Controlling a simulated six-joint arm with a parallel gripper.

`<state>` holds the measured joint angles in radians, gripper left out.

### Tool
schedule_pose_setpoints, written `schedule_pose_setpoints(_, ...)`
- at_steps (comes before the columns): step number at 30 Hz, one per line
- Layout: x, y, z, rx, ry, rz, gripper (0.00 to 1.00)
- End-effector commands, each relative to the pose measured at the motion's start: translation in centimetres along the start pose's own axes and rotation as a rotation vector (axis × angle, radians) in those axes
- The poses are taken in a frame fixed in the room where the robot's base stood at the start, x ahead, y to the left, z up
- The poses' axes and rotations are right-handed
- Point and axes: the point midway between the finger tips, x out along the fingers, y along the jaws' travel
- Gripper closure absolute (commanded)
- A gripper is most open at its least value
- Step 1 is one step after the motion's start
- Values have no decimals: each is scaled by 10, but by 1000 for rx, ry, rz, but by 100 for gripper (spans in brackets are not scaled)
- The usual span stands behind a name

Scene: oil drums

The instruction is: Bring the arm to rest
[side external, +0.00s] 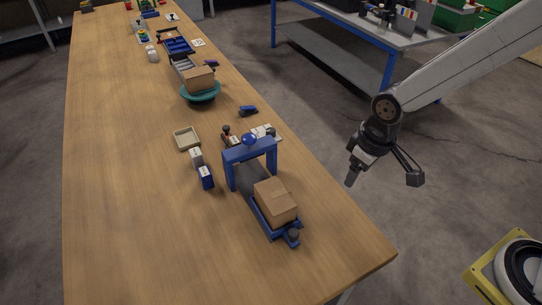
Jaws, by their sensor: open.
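My gripper (383,180) hangs in the air to the right of the long wooden table (130,230), past its right edge and over the grey floor. Its two fingers are spread wide apart with nothing between them. It points downward and touches nothing. My grey arm reaches in from the upper right.
On the table stand a cardboard box (275,200) on a small conveyor with a blue arch (250,150), another box (199,78) on a teal turntable (200,95), and a beige tray (187,138). A blue-framed bench (345,62) stands behind. A yellow-framed base (483,284) is at lower right.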

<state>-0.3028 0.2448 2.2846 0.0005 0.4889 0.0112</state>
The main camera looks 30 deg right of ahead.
Motion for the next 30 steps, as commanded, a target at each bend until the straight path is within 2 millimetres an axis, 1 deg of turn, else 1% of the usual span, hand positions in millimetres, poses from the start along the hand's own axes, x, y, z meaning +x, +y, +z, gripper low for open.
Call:
schedule_pose_setpoints(1, -5, 17, 10, 48, 16, 6, 28)
schedule_pose_setpoints(3, -10, 36, 23, 104, 38, 15, 28)
schedule_pose_setpoints(6, -16, 57, 42, 175, 65, 28, 28)
schedule_pose_setpoints(10, -20, 75, 62, 244, 91, 43, 28)
schedule_pose_setpoints(12, -22, 80, 69, 267, 100, 48, 28)
schedule_pose_setpoints(16, -23, 85, 75, 286, 108, 53, 28)
schedule_pose_setpoints(30, -23, 85, 75, 287, 108, 53, 28)
